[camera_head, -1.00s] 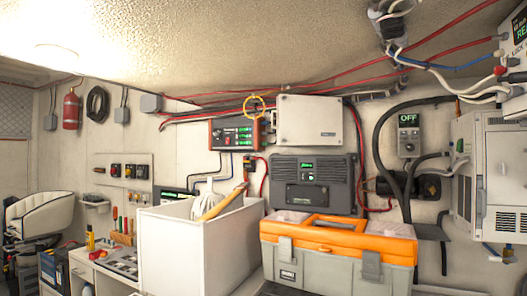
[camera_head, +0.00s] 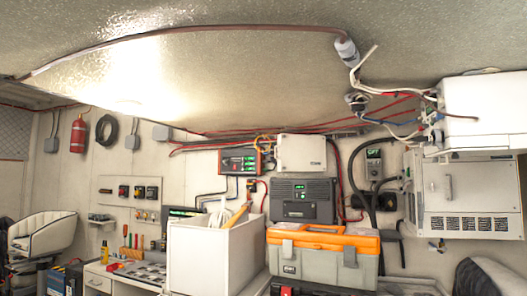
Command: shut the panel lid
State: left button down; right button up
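Neither of my grippers is in view. I cannot tell for sure which panel lid the task means. A large white cabinet (camera_head: 465,190) with a grey handle and a row of dark vent slots is on the right wall. Its front looks closed, but part of its left side is crowded by cables. A white box (camera_head: 485,112) juts out above it at the right edge, with cables at its left end. A smaller white box (camera_head: 301,153) hangs on the back wall; its front cover looks flat.
An orange-lidded grey toolbox (camera_head: 322,258) and a white open bin (camera_head: 213,255) stand in front of the back wall. A dark power unit (camera_head: 303,201) is behind the toolbox. Cables run along the low ceiling. A white seat (camera_head: 42,236) is at the far left.

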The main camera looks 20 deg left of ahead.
aim_at(300, 153)
jog(key=u, duration=0.85)
jog(key=i, duration=1.35)
jog(key=z, duration=0.2)
